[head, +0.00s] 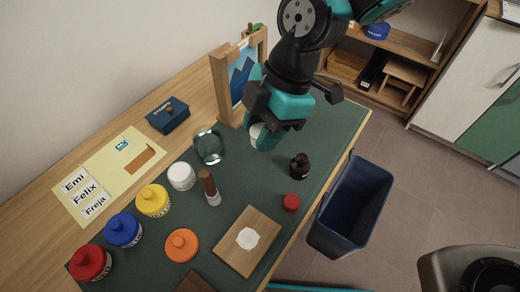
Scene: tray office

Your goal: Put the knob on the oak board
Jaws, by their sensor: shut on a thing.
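My gripper (266,128) is above the green mat, behind and to the right of the glass jar. It is shut on a small whitish round thing (256,134), which seems to be the knob; the fingers hide most of it. The oak board (231,255) lies flat near the mat's front edge, with an irregular white patch (248,238) on top. My gripper is well apart from the board, farther back on the table.
A dark bottle (300,167) and a red cap (291,202) are right of the board. A brown-topped tube (209,186), orange lid (182,245), glass jar (209,146) and several paint pots are left. A wooden frame (222,90) stands behind. A blue bin (350,207) is beside the table.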

